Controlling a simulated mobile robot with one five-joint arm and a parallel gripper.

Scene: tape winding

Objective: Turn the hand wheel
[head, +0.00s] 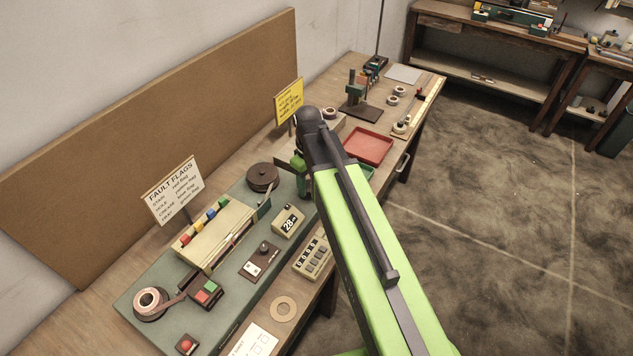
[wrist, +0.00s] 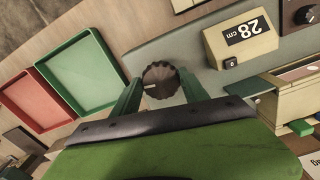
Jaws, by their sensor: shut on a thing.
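The hand wheel (wrist: 160,80) is a dark, round knob with a scalloped rim and a small pale mark on its left side. It sits between the two green fingers of my gripper (wrist: 160,88) in the wrist view, and the fingers are shut on its sides. In the head view, my gripper (head: 301,167) is at the far end of the grey-green machine base (head: 150,297), and my arm and gripper hide the wheel. The display box (head: 288,221) reads 28; in the wrist view the same box (wrist: 240,40) reads "28 cm".
A dark reel (head: 262,177) stands on the base left of my gripper. A red tray (head: 368,146) and a green tray (wrist: 81,72) lie beyond the wheel. A yellow sign (head: 289,100) and a fault flags sign (head: 173,190) stand at the back.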

